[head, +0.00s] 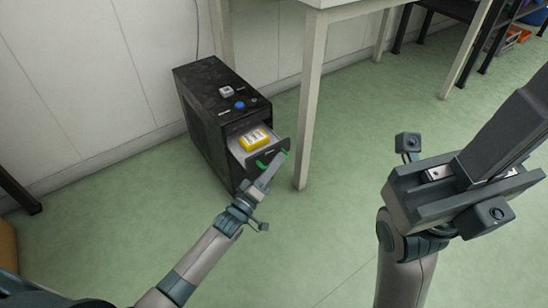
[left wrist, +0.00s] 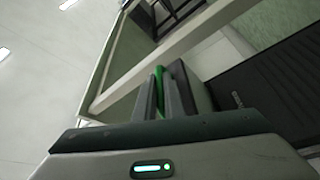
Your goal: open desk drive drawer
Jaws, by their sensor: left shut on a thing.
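The desk drive (head: 207,130) is a black speckled cabinet standing on the floor against the wall. Its drawer (head: 236,151) is pulled part of the way out, and a yellow box with white items (head: 254,138) lies inside. The drawer front has a green handle (head: 261,163). My left gripper (head: 274,166) is at the drawer front, shut on the green handle. The handle shows as a green strip (left wrist: 159,92) between the fingers in the left wrist view. My right gripper (head: 515,115) is raised at the right, away from the drawer; its finger gap cannot be made out.
A blue round thing (head: 239,105) and a small white thing (head: 226,91) sit on the cabinet top. A white table leg (head: 311,110) stands close to the right of the drawer. Green floor (head: 330,215) in front is clear.

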